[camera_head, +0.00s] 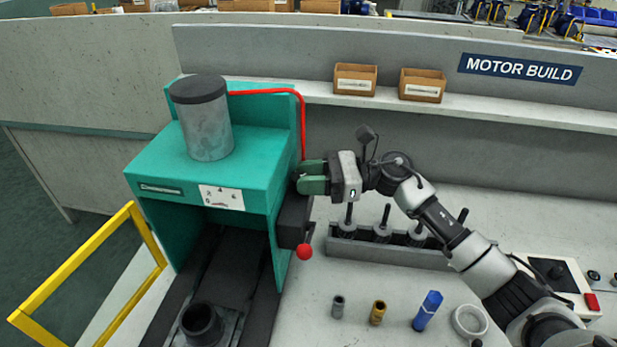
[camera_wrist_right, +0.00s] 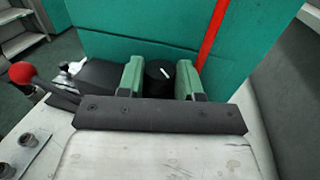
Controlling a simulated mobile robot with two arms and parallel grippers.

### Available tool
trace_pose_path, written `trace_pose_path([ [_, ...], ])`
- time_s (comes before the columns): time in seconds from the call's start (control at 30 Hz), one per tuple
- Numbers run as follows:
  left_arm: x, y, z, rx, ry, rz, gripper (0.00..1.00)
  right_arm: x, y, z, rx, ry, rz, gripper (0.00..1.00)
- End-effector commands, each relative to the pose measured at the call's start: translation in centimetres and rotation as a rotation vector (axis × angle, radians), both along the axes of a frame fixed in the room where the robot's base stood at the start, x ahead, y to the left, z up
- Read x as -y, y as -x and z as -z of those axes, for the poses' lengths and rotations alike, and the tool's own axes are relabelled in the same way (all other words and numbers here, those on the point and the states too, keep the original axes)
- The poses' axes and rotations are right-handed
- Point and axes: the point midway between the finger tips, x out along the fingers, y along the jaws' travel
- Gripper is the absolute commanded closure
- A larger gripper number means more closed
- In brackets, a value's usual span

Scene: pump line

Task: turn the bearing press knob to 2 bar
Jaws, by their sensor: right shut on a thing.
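The bearing press (camera_head: 150,165) is a green frame with a grey cylinder (camera_head: 206,128) on top, at the left of the head view. A white scale plate with numbers (camera_head: 221,197) is on its front. The black press knob (camera_wrist_right: 160,74) with a white mark shows in the right wrist view, on the press's side. My right gripper (camera_wrist_right: 162,80) is shut on the knob, one green finger on each side. In the head view my right gripper (camera_head: 312,178) hides the knob. My left gripper is not in view.
A red-ball lever (camera_head: 304,251) sticks out just below my right gripper. A red hose (camera_head: 303,125) runs down behind it. A yellow guard frame (camera_head: 75,270) stands open at the left. A rack (camera_head: 385,250) and several small parts are on the bench.

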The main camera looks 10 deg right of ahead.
Motion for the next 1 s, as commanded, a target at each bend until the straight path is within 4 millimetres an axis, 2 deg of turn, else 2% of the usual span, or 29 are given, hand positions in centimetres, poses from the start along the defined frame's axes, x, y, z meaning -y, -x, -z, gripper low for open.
trace_pose_path([
  [0.3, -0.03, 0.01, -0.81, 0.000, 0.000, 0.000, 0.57, -0.08, 0.45, -0.07, 0.000, 0.001, 0.230, 0.88],
  [0.67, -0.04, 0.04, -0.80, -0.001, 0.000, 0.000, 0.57, -0.09, 0.44, 0.02, 0.000, -0.002, 0.255, 0.88],
  [0.7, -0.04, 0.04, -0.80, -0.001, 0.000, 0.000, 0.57, -0.09, 0.44, 0.02, 0.000, -0.002, 0.254, 0.63],
  [0.8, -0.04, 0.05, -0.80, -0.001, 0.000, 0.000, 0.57, -0.09, 0.43, 0.01, 0.000, -0.002, 0.254, 0.48],
  [0.87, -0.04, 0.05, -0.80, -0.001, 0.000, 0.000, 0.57, -0.09, 0.43, 0.01, 0.000, -0.002, 0.254, 0.39],
  [1.0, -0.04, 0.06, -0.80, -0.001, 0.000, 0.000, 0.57, -0.09, 0.43, 0.00, 0.001, -0.002, 0.254, 0.39],
])
